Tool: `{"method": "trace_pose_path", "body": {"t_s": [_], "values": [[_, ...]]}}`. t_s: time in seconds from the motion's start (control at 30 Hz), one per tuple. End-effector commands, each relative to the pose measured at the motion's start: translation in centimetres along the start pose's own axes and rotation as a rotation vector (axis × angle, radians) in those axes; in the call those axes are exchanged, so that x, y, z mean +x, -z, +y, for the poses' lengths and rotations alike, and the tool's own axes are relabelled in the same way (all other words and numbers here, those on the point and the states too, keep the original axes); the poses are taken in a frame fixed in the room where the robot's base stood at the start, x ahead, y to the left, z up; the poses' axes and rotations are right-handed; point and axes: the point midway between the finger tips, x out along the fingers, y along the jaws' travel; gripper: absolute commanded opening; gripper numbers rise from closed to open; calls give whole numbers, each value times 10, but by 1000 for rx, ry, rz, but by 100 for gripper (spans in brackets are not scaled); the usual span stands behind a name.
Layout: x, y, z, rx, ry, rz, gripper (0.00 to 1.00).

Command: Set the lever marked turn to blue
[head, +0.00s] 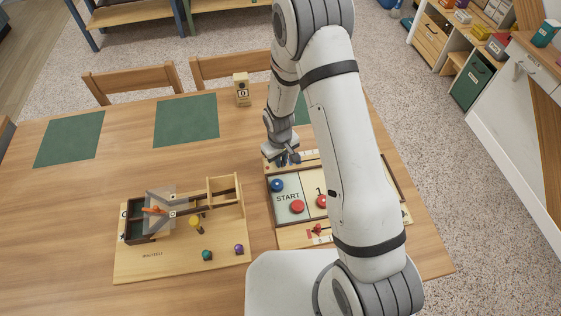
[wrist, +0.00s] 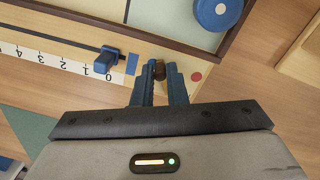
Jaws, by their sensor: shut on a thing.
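In the wrist view, the two blue fingers of my gripper (wrist: 159,82) are close together around a small dark lever knob (wrist: 159,69). I cannot read a "turn" label; the fingers hide the lever's lower part. In the head view, my gripper (head: 286,159) is at the far edge of the game board (head: 262,164), and the lever is hidden there.
A blue slider (wrist: 108,60) sits by 0 on a number scale beside the lever. Blue (head: 277,185) and red (head: 297,206) discs lie on the board near START. A wooden play set (head: 180,262) stands to the left. Green mats (head: 186,119) lie farther back.

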Motion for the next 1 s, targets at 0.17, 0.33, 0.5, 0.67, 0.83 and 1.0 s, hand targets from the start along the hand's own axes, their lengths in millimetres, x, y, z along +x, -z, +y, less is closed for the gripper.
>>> {"method": "trace_pose_path", "body": {"t_s": [0.17,0.33,0.5,0.67,0.83,1.0], "values": [[-1,0,1,0,-1,1,0],[-1,0,1,0,-1,1,22],[-1,0,0,0,0,0,34],[0,0,0,0,0,0,34],[-7,0,0,1,-1,1,34],[-30,1,0,1,-1,5,34]]}}
